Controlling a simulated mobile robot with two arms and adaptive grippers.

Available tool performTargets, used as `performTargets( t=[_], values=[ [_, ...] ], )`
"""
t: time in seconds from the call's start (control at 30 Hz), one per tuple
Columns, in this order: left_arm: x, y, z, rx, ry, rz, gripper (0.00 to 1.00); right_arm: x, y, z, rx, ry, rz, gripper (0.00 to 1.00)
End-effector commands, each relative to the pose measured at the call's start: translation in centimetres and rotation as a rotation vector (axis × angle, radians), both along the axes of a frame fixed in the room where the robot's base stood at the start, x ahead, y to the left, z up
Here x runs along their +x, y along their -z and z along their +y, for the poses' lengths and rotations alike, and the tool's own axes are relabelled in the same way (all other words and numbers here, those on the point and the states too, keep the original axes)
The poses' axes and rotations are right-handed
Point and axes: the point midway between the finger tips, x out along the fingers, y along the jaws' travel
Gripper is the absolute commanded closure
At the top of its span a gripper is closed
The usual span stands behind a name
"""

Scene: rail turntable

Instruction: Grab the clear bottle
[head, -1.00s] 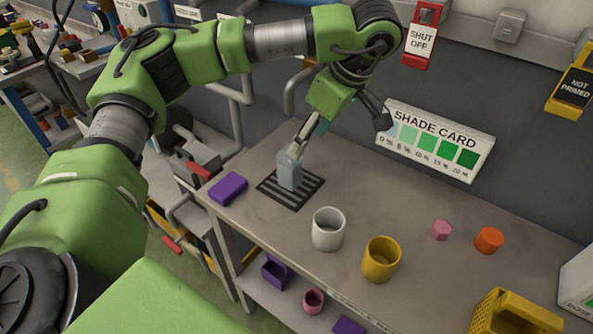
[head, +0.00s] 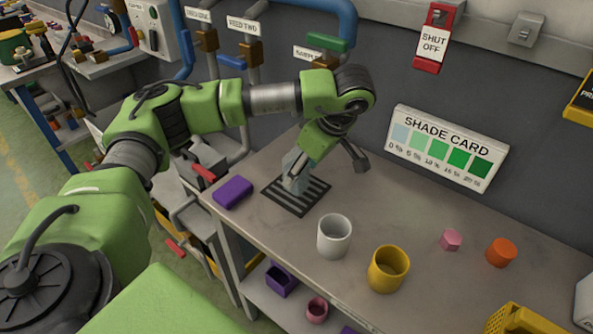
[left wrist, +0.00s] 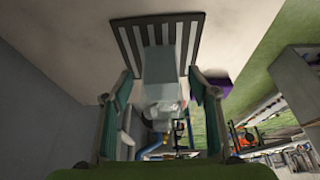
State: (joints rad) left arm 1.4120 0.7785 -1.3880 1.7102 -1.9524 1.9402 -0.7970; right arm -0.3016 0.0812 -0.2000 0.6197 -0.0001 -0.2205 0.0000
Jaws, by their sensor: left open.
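The clear bottle (head: 295,174) is a pale, see-through block shape. It stands on the black-and-white striped mat (head: 291,205) at the back left of the table. My left gripper (head: 300,172) is lowered from above right around the bottle's upper part and partly hides it. In the left wrist view the bottle (left wrist: 160,75) lies between the two teal-padded fingers of the left gripper (left wrist: 160,88), which stand apart with a gap on each side. The striped mat (left wrist: 195,45) shows beyond it. My right gripper is in neither view.
A purple block (head: 232,192) lies left of the mat. A white cup (head: 334,237) and a yellow cup (head: 388,269) stand in front. A pink piece (head: 451,239) and an orange piece (head: 501,252) sit to the right. The shade card (head: 447,148) is behind.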

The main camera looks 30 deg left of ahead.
Motion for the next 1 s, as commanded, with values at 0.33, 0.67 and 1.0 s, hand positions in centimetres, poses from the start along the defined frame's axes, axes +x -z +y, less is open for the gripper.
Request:
performTargets(
  t=[0.33, 0.67, 1.0],
  values=[
    [-0.1, 3.2, 1.5, 0.001, -0.001, 0.002, 0.46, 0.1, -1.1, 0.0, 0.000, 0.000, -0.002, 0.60],
    [-0.1, 3.2, 1.5, 0.000, -0.001, 0.002, 0.87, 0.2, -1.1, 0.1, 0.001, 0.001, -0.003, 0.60],
    [0.0, 3.1, 1.5, 0.000, 0.000, 0.001, 0.91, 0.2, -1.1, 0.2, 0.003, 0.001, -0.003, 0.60]
  ],
)
